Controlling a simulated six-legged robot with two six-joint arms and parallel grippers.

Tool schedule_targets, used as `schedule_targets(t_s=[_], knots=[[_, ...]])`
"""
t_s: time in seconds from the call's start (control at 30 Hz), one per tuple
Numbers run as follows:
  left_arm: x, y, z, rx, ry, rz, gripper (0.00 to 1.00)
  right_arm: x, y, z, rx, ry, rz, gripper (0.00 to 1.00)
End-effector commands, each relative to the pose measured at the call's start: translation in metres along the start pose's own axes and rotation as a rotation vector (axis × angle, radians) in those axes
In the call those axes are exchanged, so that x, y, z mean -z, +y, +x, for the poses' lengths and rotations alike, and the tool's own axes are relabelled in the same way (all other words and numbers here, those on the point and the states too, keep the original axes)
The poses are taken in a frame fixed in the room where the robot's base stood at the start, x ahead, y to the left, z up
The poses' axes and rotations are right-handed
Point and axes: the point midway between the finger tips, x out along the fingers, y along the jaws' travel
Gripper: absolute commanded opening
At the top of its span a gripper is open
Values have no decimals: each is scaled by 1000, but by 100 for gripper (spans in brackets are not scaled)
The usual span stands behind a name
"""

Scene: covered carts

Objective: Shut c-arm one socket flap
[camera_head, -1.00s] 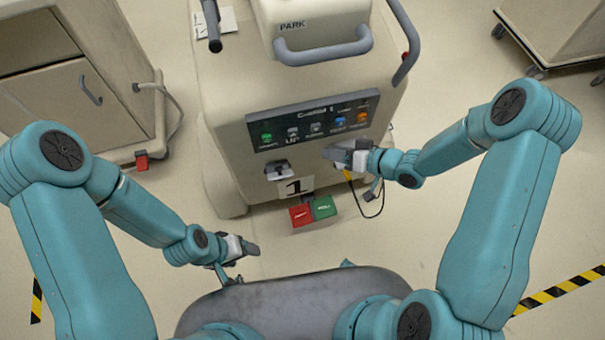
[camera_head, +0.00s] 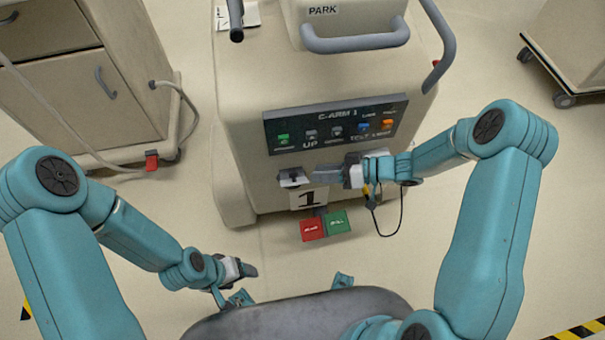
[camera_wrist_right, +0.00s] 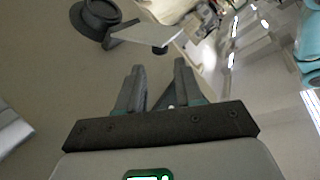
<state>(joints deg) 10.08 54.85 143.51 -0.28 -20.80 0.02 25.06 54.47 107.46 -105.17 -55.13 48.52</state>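The C-arm 1 cart (camera_head: 240,150) stands in front of me, with its button panel and "1" label facing me. Its socket flap (camera_head: 293,181) is a small pale plate standing out from the front below the panel, with a dark part at its upper edge. In the right wrist view the flap (camera_wrist_right: 146,33) is a thin grey plate out from a round dark socket (camera_wrist_right: 100,14), uncovered. My right gripper (camera_head: 318,174) points left, just right of the flap; its fingers (camera_wrist_right: 158,70) are apart and empty. My left gripper (camera_head: 249,269) hangs low, away from the cart; its fingers cannot be told apart.
Red (camera_head: 312,229) and green (camera_head: 337,222) pedals sit below the socket. A cable (camera_head: 401,212) hangs at the right of the cart front. A drawer cabinet (camera_head: 80,90) stands left, another cart (camera_head: 575,45) at upper right. Floor between is clear.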

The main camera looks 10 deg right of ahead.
Motion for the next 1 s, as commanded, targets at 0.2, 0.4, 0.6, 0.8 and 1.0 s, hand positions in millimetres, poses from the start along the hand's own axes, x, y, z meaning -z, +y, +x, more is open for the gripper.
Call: schedule_targets(t_s=[0.2,0.4,0.6,0.8,1.0], knots=[[0,-2,6,0,0,0,68,-1,0,43,4,-3,-2,36],[0,-3,8,0,0,0,68,0,0,58,3,-2,-3,36],[0,-3,8,0,0,0,68,0,0,59,2,-1,-2,36],[0,-3,8,0,0,0,68,0,0,58,2,-1,-2,0],[0,-3,9,0,0,0,68,0,0,58,1,1,-6,0]])
